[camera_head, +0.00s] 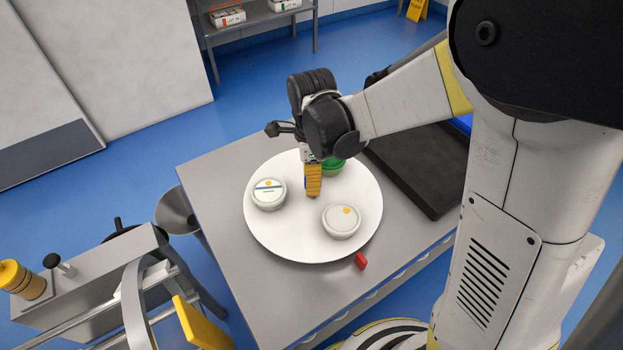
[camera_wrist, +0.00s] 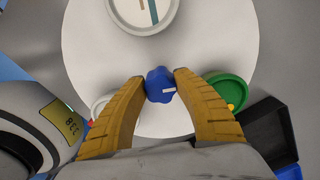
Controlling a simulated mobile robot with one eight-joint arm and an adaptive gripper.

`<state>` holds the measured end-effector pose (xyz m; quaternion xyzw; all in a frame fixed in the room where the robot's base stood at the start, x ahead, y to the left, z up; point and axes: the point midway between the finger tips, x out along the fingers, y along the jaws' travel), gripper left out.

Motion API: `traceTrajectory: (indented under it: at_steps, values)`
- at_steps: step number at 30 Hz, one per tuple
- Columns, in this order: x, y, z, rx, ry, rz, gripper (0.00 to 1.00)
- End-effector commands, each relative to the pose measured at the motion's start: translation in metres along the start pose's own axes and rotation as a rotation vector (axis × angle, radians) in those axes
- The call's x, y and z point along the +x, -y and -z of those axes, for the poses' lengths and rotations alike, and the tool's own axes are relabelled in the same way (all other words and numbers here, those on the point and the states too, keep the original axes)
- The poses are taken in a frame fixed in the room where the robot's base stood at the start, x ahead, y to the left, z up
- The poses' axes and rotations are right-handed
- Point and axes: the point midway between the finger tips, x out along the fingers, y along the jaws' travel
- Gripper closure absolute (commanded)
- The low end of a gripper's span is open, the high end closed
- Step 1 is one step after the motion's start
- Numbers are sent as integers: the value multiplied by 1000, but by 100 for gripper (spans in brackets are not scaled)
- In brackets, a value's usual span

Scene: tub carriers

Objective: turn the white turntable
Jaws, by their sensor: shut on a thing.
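The white turntable (camera_head: 290,240) lies on a grey table, and its disc also fills much of the wrist view (camera_wrist: 220,40). A blue knob (camera_wrist: 160,85) stands at its middle in the wrist view. My gripper (camera_head: 313,192) points down over the middle of the disc. In the wrist view its yellow fingers (camera_wrist: 160,77) are shut on the knob, one on each side. On the disc are a white tub with a teal stripe (camera_head: 268,194), a plain white tub with a yellow dot (camera_head: 341,221) and a green tub (camera_head: 333,167), partly hidden by my gripper.
A red piece (camera_head: 360,261) sits at the disc's near-right edge. A black tray (camera_head: 430,195) lies right of the disc on the grey table (camera_head: 210,165). A metal cart with a yellow-capped part (camera_head: 22,280) stands at the lower left. A shelf (camera_head: 255,18) is far behind.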

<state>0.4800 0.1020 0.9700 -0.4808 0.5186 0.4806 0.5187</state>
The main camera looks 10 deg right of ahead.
Motion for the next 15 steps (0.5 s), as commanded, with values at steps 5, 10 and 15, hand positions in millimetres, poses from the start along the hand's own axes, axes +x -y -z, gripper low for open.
traceTrajectory:
  at_steps: [5,10,15]
  values:
    - [1,-1,1,25,-1,-2,100]
    - [1,-1,1,33,-1,-2,100]
    - [1,-1,1,34,-1,-2,100]
